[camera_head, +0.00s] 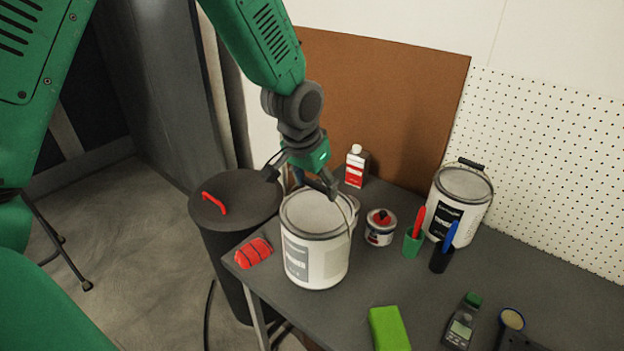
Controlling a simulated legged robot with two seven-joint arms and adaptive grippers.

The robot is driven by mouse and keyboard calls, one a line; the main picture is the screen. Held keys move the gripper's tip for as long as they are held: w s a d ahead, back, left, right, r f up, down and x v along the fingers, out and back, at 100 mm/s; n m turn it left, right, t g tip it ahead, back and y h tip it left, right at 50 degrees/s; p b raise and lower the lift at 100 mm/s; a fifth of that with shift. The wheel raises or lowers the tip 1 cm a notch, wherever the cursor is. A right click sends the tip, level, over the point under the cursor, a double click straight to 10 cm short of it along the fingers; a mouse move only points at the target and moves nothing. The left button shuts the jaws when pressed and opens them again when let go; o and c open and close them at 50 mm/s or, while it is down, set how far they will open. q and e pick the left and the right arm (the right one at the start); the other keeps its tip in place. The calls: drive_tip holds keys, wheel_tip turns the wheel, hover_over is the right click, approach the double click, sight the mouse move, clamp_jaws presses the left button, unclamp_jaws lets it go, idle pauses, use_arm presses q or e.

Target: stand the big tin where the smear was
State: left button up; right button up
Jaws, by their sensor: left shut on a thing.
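A big white tin (316,262) with a grey label and grey lid is upright over the left part of the grey table (380,280). My left gripper (338,194) comes down from above and is shut on this tin at the right side of its top, by the rim or wire handle; the exact grip is hard to see. I cannot tell whether the tin's base touches the table. A second large white tin (461,203) with a black label stands at the back right. No smear shows on the visible tabletop. My right gripper is out of view.
Around the held tin are a red cloth-like bundle (253,252), a small tin (380,228), a red-labelled bottle (356,167) and pen cups (413,243). A green block (389,328) and a meter (462,322) lie in front. A lidded dark bin (240,196) stands left.

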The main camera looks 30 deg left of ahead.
sight(318, 211)
use_arm(q)
drive_tip(key=shift+w+d+f, duration=0.2)
drive_tip(key=shift+f, duration=0.25)
drive_tip(key=shift+s+f, duration=0.1)
drive_tip(key=shift+f, duration=0.15)
drive_tip(key=shift+a+f, duration=0.15)
drive_tip(key=shift+f, duration=0.75)
drive_tip(key=shift+a+f, duration=0.1)
drive_tip(key=shift+f, duration=0.8)
drive_tip(key=shift+d, duration=0.1)
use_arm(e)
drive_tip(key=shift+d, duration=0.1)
use_arm(q)
drive_tip(key=o, duration=1.7)
drive_tip(key=shift+s+f, duration=0.1)
drive_tip(key=shift+s, duration=0.1)
drive_tip(key=shift+d, duration=0.15)
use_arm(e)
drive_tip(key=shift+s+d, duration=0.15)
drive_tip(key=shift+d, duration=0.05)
use_arm(q)
drive_tip(key=shift+s, duration=0.1)
